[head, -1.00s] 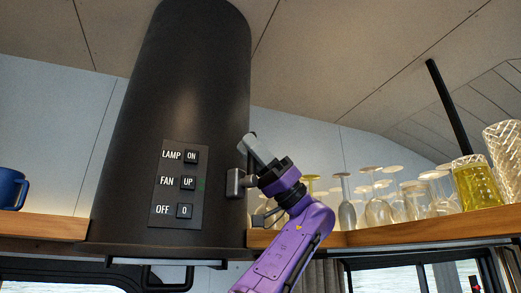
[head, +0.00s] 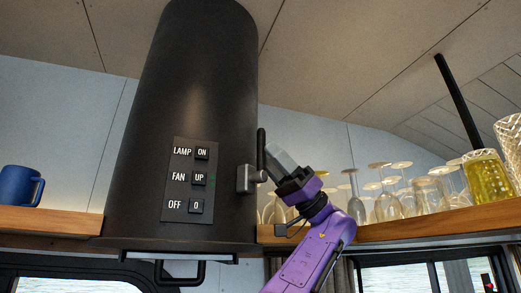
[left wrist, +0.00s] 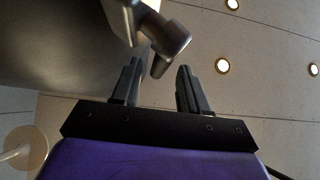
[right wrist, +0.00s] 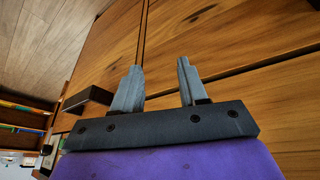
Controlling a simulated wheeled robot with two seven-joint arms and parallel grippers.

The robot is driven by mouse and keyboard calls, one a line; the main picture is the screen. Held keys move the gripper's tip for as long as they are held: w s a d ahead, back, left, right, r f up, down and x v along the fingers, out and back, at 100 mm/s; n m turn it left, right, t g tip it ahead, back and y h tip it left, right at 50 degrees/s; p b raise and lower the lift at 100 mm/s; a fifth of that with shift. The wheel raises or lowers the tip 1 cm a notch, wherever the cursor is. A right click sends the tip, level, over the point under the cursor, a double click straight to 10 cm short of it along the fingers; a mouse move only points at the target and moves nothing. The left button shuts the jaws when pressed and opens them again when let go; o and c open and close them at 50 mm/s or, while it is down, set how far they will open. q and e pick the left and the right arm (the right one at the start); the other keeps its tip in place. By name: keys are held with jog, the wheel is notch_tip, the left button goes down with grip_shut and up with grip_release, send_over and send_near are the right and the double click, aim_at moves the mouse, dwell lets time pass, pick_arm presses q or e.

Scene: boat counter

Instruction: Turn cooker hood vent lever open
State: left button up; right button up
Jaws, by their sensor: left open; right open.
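The dark cooker hood (head: 190,90) has a vent lever on its right side. The lever's black handle (head: 261,148) stands upright from a grey metal mount (head: 246,178) in the head view. My left gripper (head: 277,155) is open and empty, close to the right of the handle. In the left wrist view, the lever (left wrist: 170,48) lies just ahead of the open left fingertips (left wrist: 159,66), its end reaching near the gap; I cannot tell whether they touch. My right gripper (right wrist: 160,68) is open and empty before wooden panels.
The hood's switch panel (head: 189,180) faces me. A wooden shelf (head: 430,228) with several glasses (head: 388,205) and a yellow-filled glass (head: 484,178) runs right, behind my left arm. A blue mug (head: 20,186) stands on the left shelf. A rail (head: 180,283) hangs under the hood.

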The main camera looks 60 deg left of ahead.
pick_arm(q)
jog(key=v, duration=0.6)
jog(key=shift+w+f, duration=0.25)
jog(key=shift+w, duration=0.1)
